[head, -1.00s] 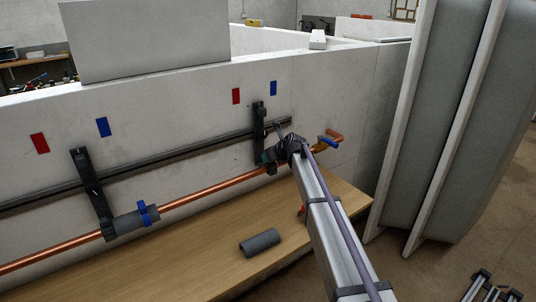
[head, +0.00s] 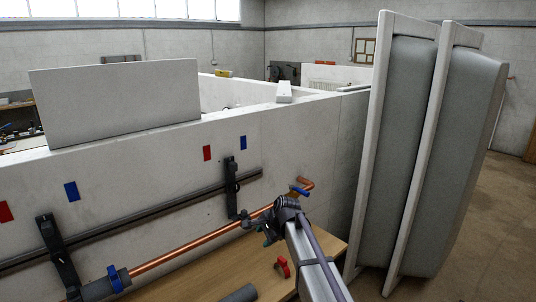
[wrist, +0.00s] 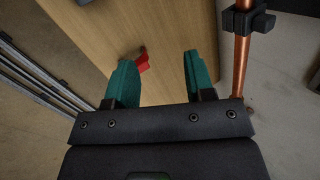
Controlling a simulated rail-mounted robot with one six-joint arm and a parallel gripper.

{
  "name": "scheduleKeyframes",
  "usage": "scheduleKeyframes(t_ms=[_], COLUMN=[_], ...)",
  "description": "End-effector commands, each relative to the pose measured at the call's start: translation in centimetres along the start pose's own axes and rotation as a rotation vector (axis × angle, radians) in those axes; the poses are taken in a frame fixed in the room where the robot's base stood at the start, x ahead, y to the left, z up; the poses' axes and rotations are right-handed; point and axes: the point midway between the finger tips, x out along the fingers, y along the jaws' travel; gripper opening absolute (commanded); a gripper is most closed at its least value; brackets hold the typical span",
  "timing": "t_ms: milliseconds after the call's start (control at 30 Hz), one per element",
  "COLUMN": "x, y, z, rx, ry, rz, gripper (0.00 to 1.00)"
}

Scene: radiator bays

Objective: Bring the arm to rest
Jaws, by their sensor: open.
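My gripper (wrist: 156,78) shows in the wrist view with two green fingers spread apart and nothing between them. It points down over the wooden bench top. In the head view my gripper (head: 266,238) is small and mostly hidden by my wrist, near the right part of the copper pipe (head: 190,243). I cannot tell from there how far it is from the pipe. In the wrist view the copper pipe (wrist: 242,60) runs to the right of the fingers, apart from them. A red object (wrist: 142,60) appears just beyond the left finger.
The wooden bench (head: 210,277) holds a grey tube piece (head: 240,294) and the red object (head: 282,267). A blue-handled valve (head: 299,190) sits at the pipe's right end. Black brackets (head: 232,190) stand on the wall. Tall padded panels (head: 400,150) stand at the right.

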Motion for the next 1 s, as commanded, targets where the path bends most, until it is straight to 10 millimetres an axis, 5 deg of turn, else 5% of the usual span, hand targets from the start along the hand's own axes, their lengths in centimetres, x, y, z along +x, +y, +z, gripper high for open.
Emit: scheduleKeyframes(t_ms=[33, 200, 300, 400, 500, 1000], x=[-2.3, -9.0, -12.4, -14.7, -15.5, -15.4], y=[5.7, 21.3, 28.1, 32.2, 33.6, 33.3], z=[0.8, 1.7, 2.4, 2.8, 2.4, 1.9], rx=[-0.222, -0.871, -1.029, -1.018, -0.988, -0.981], ry=[0.012, -0.065, -0.124, -0.123, -0.111, -0.109], rz=[0.083, 0.377, 0.49, 0.542, 0.542, 0.54], gripper=[0.49, 0.49, 0.49, 0.49, 0.49, 0.49])
